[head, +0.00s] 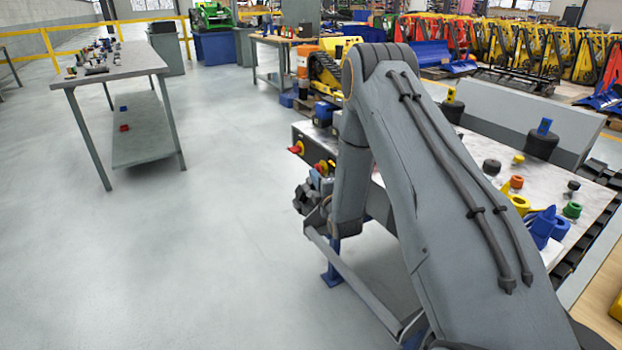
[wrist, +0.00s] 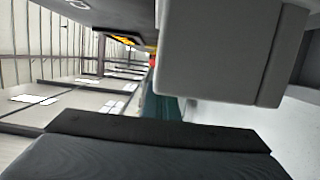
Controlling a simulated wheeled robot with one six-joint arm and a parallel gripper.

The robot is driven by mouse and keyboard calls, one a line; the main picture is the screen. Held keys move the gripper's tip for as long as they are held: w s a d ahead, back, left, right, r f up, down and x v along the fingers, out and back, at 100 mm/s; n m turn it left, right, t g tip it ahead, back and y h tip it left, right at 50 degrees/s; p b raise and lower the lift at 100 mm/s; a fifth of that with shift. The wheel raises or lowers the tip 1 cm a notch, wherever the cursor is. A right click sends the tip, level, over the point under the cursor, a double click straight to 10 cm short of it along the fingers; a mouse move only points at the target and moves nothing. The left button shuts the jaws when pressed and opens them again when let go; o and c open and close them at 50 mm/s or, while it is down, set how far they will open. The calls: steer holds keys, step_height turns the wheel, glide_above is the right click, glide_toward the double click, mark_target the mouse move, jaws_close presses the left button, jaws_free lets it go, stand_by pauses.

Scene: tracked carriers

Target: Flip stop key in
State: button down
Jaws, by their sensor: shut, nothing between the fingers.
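Two red-and-yellow knobs stick out from the side panel (head: 303,134) of the workbench in the head view. One knob (head: 297,148) is at the upper left, the other knob (head: 327,167) is lower and right, close to my wrist. I cannot tell which is the stop key or how either is turned. My gripper (head: 304,200) is shut and empty, just below and left of the lower knob; contact cannot be made out. In the wrist view, a dark part and a large grey block, probably mine, fill much of the picture; neither knob is clear there.
The workbench top (head: 475,150) at the right holds several coloured knobs and dark cylinders, partly behind my arm. Another table (head: 125,62) with small parts stands at the back left. The floor (head: 220,230) left of my gripper is clear.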

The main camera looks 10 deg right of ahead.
steer(key=shift+w+d+r, duration=0.15)
steer(key=shift+d+r, duration=0.05)
steer(key=shift+d, duration=0.3)
steer(key=s+a, duration=0.2)
steer(key=a, duration=0.3)
steer(key=s, duration=0.9)
steer(key=shift+s+d+f, duration=0.2)
steer(key=shift+s+d, duration=0.05)
steer(key=shift+d, duration=0.2)
